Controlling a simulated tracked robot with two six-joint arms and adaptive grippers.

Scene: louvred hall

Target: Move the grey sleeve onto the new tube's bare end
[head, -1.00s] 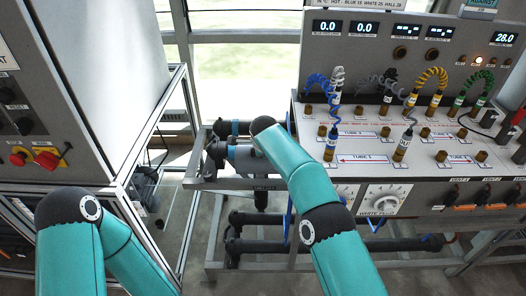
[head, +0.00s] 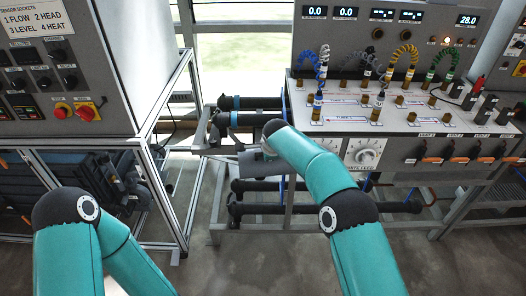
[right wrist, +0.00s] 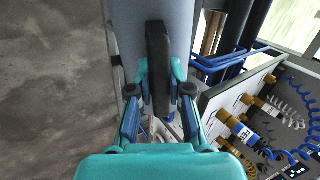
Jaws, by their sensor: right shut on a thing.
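The grey sleeve (head: 249,165) is a short, wide grey cylinder in front of and below the upper pipes in the head view. My right gripper (head: 266,152) is shut on it, the fingers mostly hidden behind my own arm. Two dark tubes with blue bands lie on the rack, a rear one (head: 258,102) and a front one (head: 252,119). I cannot tell which is new. My left gripper is out of view.
The sloping bench panel (head: 400,118) with coiled leads and plugs stands to the right of the sleeve. Lower dark pipes (head: 262,209) run below. A framed cabinet (head: 75,65) stands at left. Open floor (head: 205,250) lies in front.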

